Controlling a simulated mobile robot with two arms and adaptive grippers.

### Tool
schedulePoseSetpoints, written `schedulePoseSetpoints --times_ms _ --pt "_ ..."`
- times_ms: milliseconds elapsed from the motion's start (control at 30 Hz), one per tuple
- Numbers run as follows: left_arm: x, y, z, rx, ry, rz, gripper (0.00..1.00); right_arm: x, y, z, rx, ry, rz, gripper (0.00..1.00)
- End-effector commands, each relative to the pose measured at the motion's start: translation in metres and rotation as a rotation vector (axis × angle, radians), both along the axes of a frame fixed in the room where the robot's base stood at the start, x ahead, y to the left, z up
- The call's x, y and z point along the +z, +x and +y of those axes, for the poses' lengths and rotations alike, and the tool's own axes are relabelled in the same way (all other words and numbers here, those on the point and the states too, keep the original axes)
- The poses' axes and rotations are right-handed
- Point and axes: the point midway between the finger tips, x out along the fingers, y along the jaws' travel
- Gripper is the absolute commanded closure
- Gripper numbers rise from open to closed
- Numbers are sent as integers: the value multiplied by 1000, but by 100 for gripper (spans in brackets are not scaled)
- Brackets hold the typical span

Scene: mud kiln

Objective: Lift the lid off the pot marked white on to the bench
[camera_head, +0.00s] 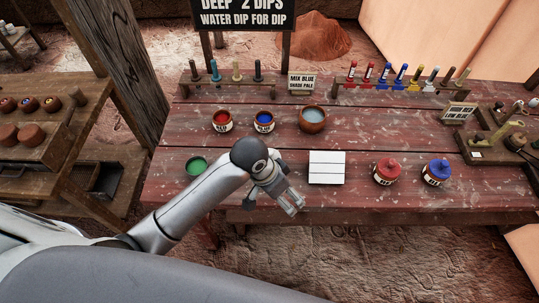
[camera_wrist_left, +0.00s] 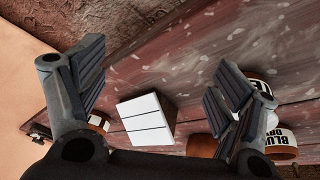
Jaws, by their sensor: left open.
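Two lidded pots with white labels stand on the bench (camera_head: 370,125): one with a red lid (camera_head: 386,168), one with a blue lid (camera_head: 437,167). Their label words are too small to read, and I see no pot that clearly reads white. My left gripper (camera_head: 292,205) is open and empty at the bench's front edge, left of both pots and apart from them. In the left wrist view its fingers (camera_wrist_left: 165,95) are spread wide with nothing between them touching. A pot with a white label (camera_wrist_left: 97,121) is partly hidden behind the left finger there.
A white slatted tile (camera_head: 327,167) lies near the gripper. Open pots of red (camera_head: 222,121), blue (camera_head: 264,121) and green (camera_head: 196,166), and a water bowl (camera_head: 312,119), stand on the bench.

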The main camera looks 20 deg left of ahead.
Motion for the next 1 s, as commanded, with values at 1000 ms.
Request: schedulePoseSetpoints --times_ms 1000 --pt "78 104 70 -142 301 165 14 16 -1 -5 -2 -6 2 20"
